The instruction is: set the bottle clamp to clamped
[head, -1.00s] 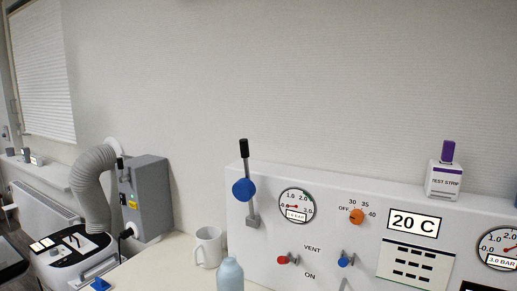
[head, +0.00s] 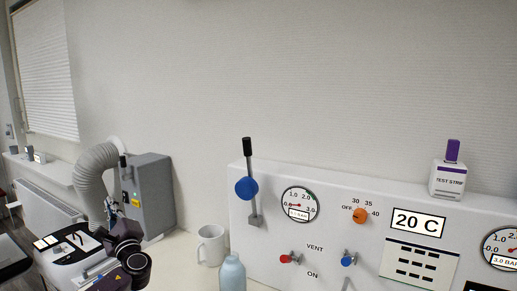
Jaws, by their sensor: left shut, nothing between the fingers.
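A lever (head: 248,180) with a black grip and a blue round hub stands upright on the left end of the white panel. It may be the bottle clamp, but no label on it can be read. A pale blue bottle (head: 231,273) stands in front of the panel, its lower part cut off by the picture edge. My left gripper (head: 111,207) is at the lower left, shut and empty, in front of the grey box and well left of the lever and bottle. My right gripper is out of view.
A white mug (head: 211,246) stands left of the bottle. The white panel (head: 270,262) carries gauges, a red valve (head: 289,259), a blue valve (head: 349,259) and an orange knob (head: 360,216). A test strip box (head: 449,181) sits on top. A grey box (head: 153,190) with a hose (head: 92,180) stands left.

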